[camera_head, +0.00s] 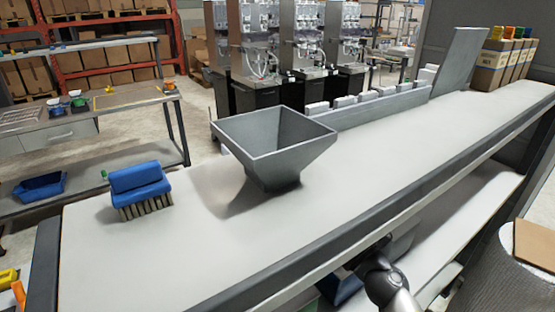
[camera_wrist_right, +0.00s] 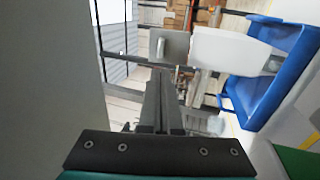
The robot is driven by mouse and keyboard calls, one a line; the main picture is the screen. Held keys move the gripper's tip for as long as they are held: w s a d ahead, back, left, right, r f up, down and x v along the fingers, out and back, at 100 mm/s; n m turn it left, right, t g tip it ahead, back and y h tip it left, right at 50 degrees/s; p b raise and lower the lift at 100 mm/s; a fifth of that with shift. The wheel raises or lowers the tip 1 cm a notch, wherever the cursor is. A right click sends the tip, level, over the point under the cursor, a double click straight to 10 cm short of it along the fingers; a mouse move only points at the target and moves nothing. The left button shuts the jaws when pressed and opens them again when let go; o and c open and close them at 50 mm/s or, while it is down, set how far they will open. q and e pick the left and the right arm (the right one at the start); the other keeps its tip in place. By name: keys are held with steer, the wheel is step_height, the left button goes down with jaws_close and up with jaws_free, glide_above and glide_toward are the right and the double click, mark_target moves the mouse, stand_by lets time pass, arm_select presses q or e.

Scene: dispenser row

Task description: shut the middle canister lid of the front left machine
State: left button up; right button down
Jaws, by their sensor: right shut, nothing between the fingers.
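Several tall machines with dark lower cabinets stand in a row beyond the table in the head view, the leftmost one (camera_head: 245,45) at the left end. They are small and far, and I cannot make out a middle canister lid or whether one is open. I cannot tell whether this row includes the front left machine. My right gripper (camera_wrist_right: 161,78) shows in the wrist view with its fingers together and nothing between them. A dark and silver link of my own arm shows at the bottom of the head view. My left gripper is not in view.
A grey hopper (camera_head: 272,150) and a blue brush (camera_head: 140,190) stand on the long white table (camera_head: 130,255). Cardboard boxes (camera_head: 492,63) stand at its far right end. A blue bin (camera_wrist_right: 262,95) and a white block (camera_wrist_right: 225,50) show in the wrist view.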

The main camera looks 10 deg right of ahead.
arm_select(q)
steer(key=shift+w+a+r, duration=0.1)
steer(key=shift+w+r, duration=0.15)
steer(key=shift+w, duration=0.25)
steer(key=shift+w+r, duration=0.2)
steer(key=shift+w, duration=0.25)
arm_select(e)
steer(key=x, duration=1)
steer(key=shift+w, duration=0.3)
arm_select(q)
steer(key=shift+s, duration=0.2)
arm_select(e)
steer(key=shift+a, duration=0.1)
arm_select(q)
steer(key=shift+p, duration=0.35)
